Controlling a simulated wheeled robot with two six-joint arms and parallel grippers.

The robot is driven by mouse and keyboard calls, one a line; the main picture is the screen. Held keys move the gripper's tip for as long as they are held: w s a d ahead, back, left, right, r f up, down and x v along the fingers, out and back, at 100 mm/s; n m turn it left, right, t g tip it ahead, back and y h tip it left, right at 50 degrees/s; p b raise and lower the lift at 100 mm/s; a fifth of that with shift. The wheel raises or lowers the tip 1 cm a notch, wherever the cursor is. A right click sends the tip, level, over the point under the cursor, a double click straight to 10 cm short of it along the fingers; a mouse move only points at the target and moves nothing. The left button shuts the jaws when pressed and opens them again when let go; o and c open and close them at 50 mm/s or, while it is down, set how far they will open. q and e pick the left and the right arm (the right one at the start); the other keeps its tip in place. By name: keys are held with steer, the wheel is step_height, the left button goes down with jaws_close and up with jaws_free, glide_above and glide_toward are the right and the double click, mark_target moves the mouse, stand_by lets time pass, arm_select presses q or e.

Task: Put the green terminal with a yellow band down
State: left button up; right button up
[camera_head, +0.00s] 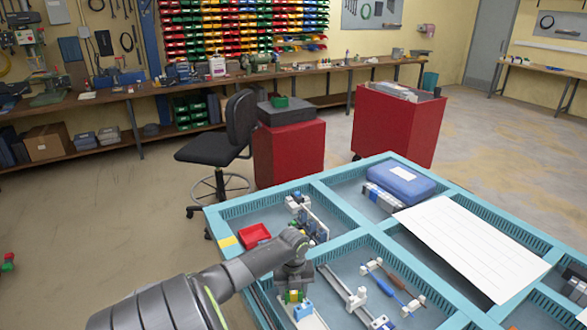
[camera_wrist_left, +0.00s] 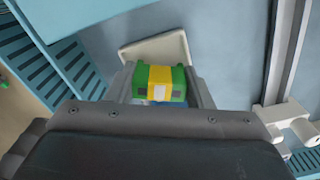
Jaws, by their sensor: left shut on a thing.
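My left gripper (camera_head: 292,287) reaches down into the near-left compartment of the blue divided tray (camera_head: 328,250). It is shut on the green terminal with a yellow band (camera_wrist_left: 160,83), which sits between the two fingers in the left wrist view. The terminal shows small below the gripper in the head view (camera_head: 293,297). A pale, flat-edged piece (camera_wrist_left: 155,45) lies just behind the terminal in the wrist view. I cannot tell whether the terminal touches anything below. My right gripper is not in view.
A rail with white and blue blocks (camera_head: 357,300) lies right of the gripper, with screwdrivers (camera_head: 381,280) beyond it. A red bin (camera_head: 254,236) sits in the compartment behind. A white sheet (camera_head: 470,245) and a blue case (camera_head: 402,182) lie farther right.

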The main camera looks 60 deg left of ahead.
arm_select(q)
steer(key=shift+f, duration=0.2)
steer(key=o, duration=1.1)
steer(key=shift+r, duration=0.1)
steer(key=shift+r, duration=0.2)
step_height(320, 180, up, 12)
steer(key=b, duration=0.2)
steer(key=shift+f, duration=0.15)
